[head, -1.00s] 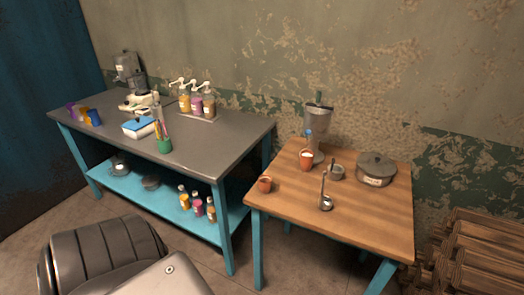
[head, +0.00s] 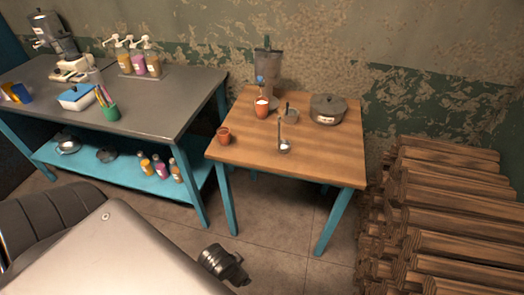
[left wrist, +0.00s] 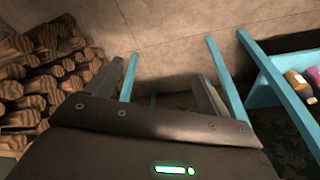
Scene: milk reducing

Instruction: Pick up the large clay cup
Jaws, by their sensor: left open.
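Two clay cups stand on the wooden table (head: 310,157) in the head view. The larger clay cup (head: 261,109) looks filled with something white and stands in front of a grey metal dispenser (head: 268,75). The smaller clay cup (head: 224,136) stands near the table's left edge. My left gripper (left wrist: 160,90) shows in the left wrist view with its fingers apart and nothing between them, low near blue table legs. No clay cup shows in that view. My right gripper is not in view.
A lidded pot (head: 327,109), a small metal cup (head: 291,115) and a ladle (head: 284,146) share the wooden table. A grey table (head: 150,105) with bottles stands left. Stacked logs (head: 440,215) lie right. Open floor (head: 275,245) lies in front.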

